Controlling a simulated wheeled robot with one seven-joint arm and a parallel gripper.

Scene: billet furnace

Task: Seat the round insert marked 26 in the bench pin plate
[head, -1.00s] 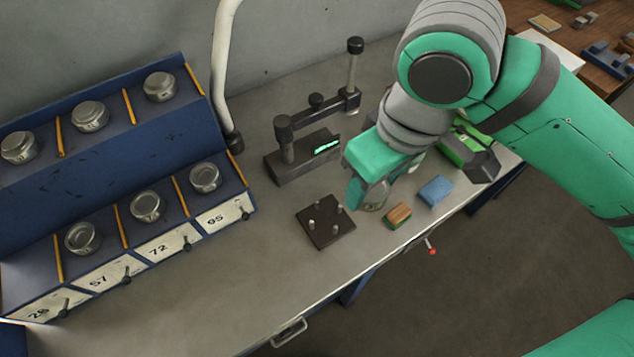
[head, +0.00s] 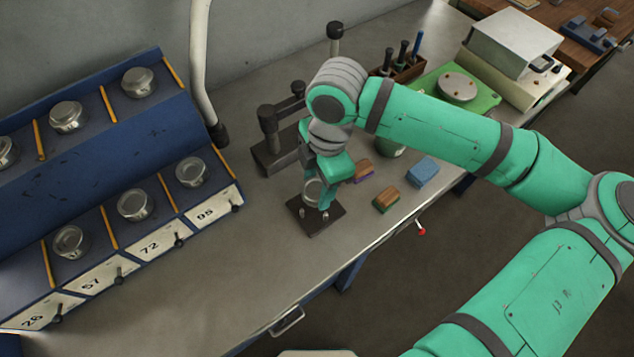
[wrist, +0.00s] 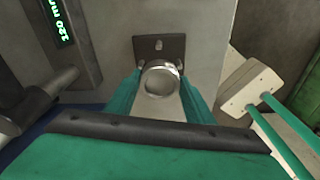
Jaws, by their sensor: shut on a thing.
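My gripper (head: 317,200) is shut on a round metallic insert (head: 312,190). In the wrist view the insert (wrist: 160,80) sits between the two teal fingers, its rim bright; I cannot read a number on it. The dark square pin plate (head: 322,228) lies on the bench directly below the gripper. In the wrist view the plate (wrist: 147,47) shows behind the insert, with a small slot or pin visible. The insert hides part of the plate and most pins. I cannot tell whether the insert touches the pins.
A blue rack (head: 92,190) at left holds several round inserts in lanes; the visible part of the front lane labelled 26 looks empty. A dark gauge stand (head: 275,150) stands close behind the plate. Coloured blocks (head: 386,200) lie to the right. The bench left of the plate is clear.

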